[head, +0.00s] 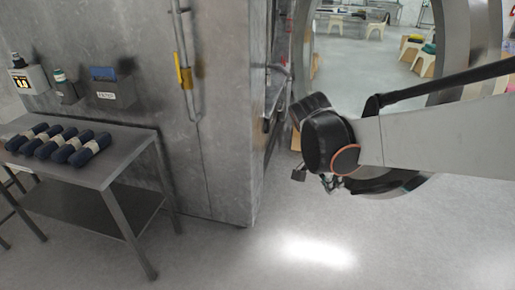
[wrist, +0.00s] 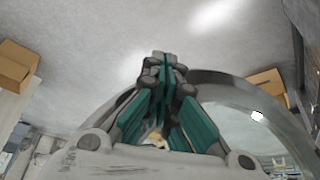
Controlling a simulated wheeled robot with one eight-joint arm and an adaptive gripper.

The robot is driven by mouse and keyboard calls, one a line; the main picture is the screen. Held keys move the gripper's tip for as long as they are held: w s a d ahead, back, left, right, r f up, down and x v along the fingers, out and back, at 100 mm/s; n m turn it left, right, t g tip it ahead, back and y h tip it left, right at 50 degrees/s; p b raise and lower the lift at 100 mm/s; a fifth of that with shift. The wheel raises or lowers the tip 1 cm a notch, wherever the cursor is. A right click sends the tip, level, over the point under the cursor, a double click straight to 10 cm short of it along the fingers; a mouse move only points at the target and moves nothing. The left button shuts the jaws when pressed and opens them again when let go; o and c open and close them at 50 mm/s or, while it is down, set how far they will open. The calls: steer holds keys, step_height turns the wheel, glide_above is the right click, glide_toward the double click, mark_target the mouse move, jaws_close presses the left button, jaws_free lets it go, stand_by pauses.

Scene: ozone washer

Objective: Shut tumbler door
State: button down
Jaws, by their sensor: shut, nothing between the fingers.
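The tumbler door (head: 458,42) is a large round metal ring around a glass pane, standing swung out at the right of the machine in the head view. Its ring (wrist: 292,132) also curves behind my gripper in the wrist view. My gripper (wrist: 163,60) is shut and empty, with teal and grey fingers together. In the head view my gripper (head: 328,183) is small and partly hidden by my arm, in front of the door's lower left part. I cannot tell whether it touches the ring. The tumbler opening is mostly hidden from this angle.
The grey machine body (head: 225,120) fills the middle left, with a yellow-handled pipe (head: 185,75). A metal table (head: 110,165) with several dark rolled cloths (head: 60,145) stands at the left. The floor (head: 300,255) below the door is clear. Cardboard boxes (wrist: 15,65) show in the wrist view.

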steer(key=w+d+f+b, duration=0.2)
steer(key=d+f+b, duration=0.1)
steer(key=d+f, duration=0.4)
steer(key=shift+w+f, duration=0.15)
steer(key=shift+w, duration=0.25)
steer(key=shift+d, duration=0.1)
